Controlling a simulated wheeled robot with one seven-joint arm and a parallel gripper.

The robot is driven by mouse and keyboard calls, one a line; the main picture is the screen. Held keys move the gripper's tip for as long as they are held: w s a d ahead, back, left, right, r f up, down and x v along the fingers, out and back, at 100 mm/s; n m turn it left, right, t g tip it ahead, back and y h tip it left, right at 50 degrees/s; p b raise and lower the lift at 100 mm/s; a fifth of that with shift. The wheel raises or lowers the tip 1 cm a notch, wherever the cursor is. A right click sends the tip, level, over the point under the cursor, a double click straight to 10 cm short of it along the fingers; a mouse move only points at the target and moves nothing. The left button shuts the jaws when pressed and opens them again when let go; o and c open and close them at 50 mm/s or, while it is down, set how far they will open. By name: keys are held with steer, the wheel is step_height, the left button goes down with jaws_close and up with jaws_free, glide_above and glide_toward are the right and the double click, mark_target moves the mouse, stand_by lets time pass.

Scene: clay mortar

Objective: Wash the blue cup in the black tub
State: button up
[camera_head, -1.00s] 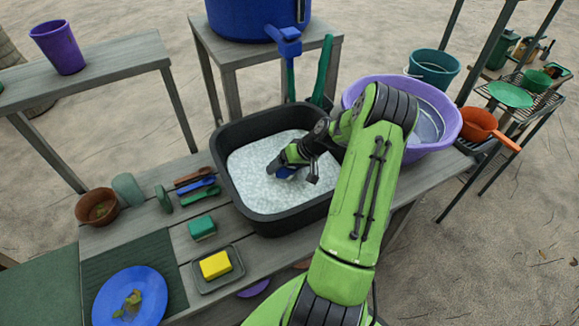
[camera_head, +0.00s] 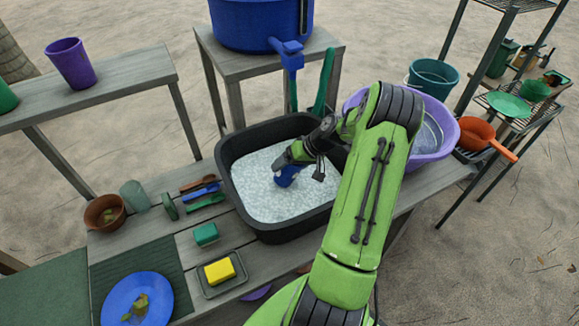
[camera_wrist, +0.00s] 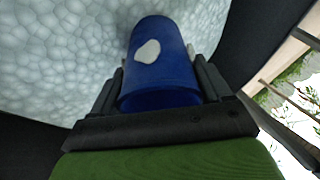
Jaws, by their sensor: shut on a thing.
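The blue cup (camera_head: 287,176) is in my gripper (camera_head: 300,169), over the black tub (camera_head: 228,185) at the foam's surface. In the wrist view the blue cup (camera_wrist: 162,62) lies between the two fingers of my gripper (camera_wrist: 162,85), which are shut on its sides. A white patch, foam or dirt, shows on its wall. White suds (camera_head: 262,190) fill the tub, and they also show behind the cup in the wrist view (camera_wrist: 60,60). I cannot tell if the cup's lower end touches the foam.
A purple basin (camera_head: 440,125) stands right of the tub, partly behind my arm. A blue tank with a tap (camera_head: 290,55) stands behind it. A green sponge (camera_head: 205,234), a yellow sponge (camera_head: 219,271) and a blue plate (camera_head: 133,300) lie to the left.

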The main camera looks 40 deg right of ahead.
step_height(320, 180, up, 14)
steer(key=p, duration=0.9)
steer(key=shift+r+p, duration=0.2)
steer(key=shift+p, duration=0.2)
stand_by(0.4)
